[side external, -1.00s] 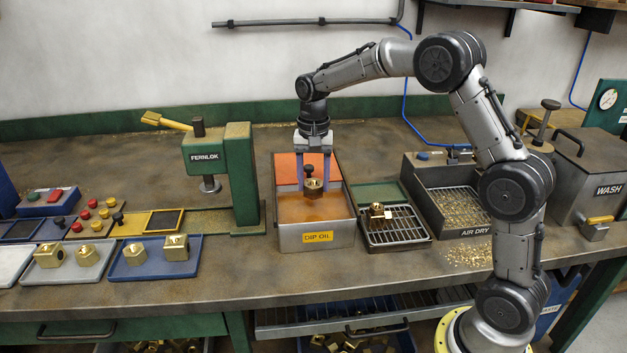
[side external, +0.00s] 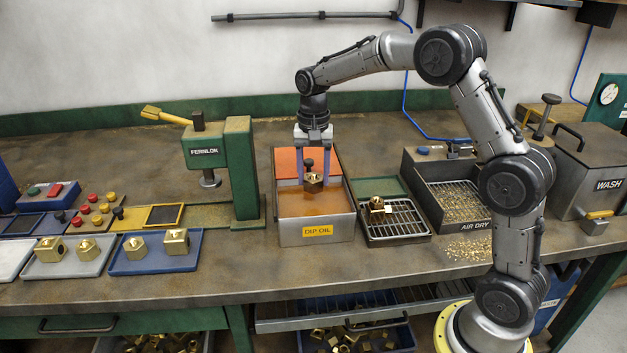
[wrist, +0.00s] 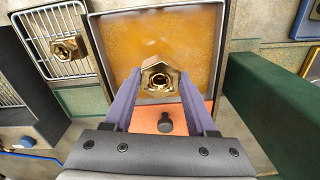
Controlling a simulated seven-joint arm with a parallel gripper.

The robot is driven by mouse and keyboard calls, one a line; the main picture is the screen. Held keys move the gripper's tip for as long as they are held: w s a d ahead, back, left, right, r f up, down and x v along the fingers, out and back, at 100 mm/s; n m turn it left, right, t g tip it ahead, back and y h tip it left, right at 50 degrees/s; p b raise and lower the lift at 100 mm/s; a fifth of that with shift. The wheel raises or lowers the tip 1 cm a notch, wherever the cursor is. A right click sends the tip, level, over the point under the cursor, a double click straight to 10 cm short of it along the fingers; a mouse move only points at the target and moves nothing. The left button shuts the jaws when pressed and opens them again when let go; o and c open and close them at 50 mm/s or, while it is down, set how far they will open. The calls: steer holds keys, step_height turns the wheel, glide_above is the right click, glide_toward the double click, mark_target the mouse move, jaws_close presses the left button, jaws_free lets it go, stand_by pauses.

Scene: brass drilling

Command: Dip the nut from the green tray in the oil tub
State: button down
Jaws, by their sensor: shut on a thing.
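My gripper (side external: 313,178) is shut on a brass hex nut (side external: 313,183), with a purple finger on each side of it. The nut is over the oil tub (side external: 317,238), a metal box of amber oil labelled DIP OIL. In the wrist view the nut (wrist: 159,79) sits between the fingertips with its hole facing the camera, in front of the oil (wrist: 160,35). I cannot tell whether its underside touches the oil. A green panel (side external: 378,188) lies behind the wire rack right of the tub; no other green tray is clear.
Another brass nut (side external: 377,204) sits on the wire rack (side external: 405,217). The air-dry box (side external: 446,180) stands further right. The green Fernlok press (side external: 240,165) rises close left of the tub. An orange panel with a black knob (side external: 309,163) is at the tub's back.

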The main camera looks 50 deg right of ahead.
mark_target(313, 177)
steer(key=shift+r, duration=0.2)
steer(key=shift+r, duration=1.9)
